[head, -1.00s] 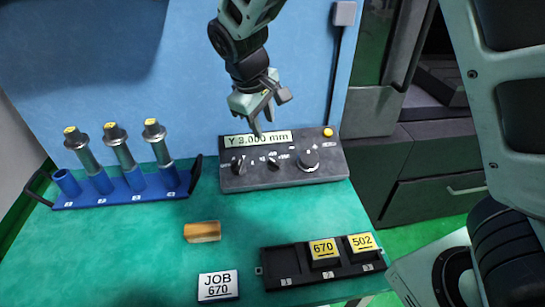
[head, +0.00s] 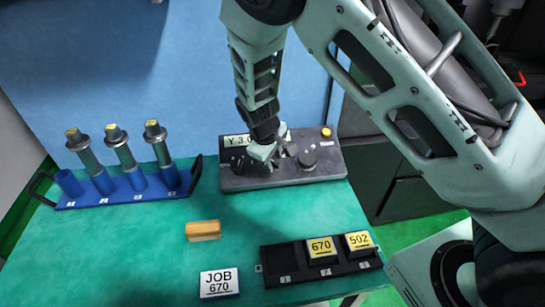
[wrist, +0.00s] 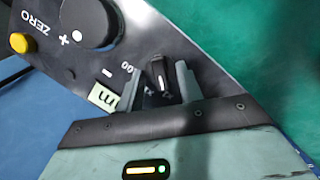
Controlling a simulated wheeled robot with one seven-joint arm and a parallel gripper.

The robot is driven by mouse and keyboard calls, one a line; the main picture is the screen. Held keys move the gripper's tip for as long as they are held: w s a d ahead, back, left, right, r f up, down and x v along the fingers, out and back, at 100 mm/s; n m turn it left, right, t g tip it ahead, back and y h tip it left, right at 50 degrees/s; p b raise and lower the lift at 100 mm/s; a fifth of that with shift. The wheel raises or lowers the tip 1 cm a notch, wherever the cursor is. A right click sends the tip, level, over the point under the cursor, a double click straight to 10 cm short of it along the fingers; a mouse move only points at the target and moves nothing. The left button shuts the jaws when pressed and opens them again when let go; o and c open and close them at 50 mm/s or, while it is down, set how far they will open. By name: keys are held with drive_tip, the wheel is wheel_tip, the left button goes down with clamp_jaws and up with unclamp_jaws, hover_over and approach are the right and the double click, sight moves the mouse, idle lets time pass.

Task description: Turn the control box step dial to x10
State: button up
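The control box (head: 300,180) is a dark grey panel at the back of the green bench. My gripper (head: 277,158) reaches down over its middle and hides the small dial there in the head view. In the wrist view the step dial (wrist: 160,72) is a small black knob with a white mark. My gripper's fingers (wrist: 162,88) stand on either side of it, with a visible gap on the left; I cannot tell whether the right finger touches. A label ending in "00" shows beside the dial. Its setting cannot be read.
The large round knob (wrist: 88,22) and yellow ZERO button (wrist: 20,43) are on the same panel. The display (head: 236,141) is partly hidden. A blue rack (head: 120,197) with electrodes stands left. A tan block (head: 203,230), JOB 670 card (head: 219,283) and black tray (head: 284,276) lie in front.

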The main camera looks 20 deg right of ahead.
clamp_jaws()
drive_tip(key=shift+m, duration=0.3)
drive_tip(key=m+y, duration=0.1)
drive_tip(key=m, duration=0.3)
drive_tip(key=shift+w+d, duration=0.1)
drive_tip(key=m+y+b, duration=0.1)
drive_tip(key=m, duration=0.3)
drive_tip(key=shift+d+r+m, duration=0.1)
drive_tip(key=shift+m, duration=0.3)
drive_tip(key=shift+y, duration=0.3)
unclamp_jaws()
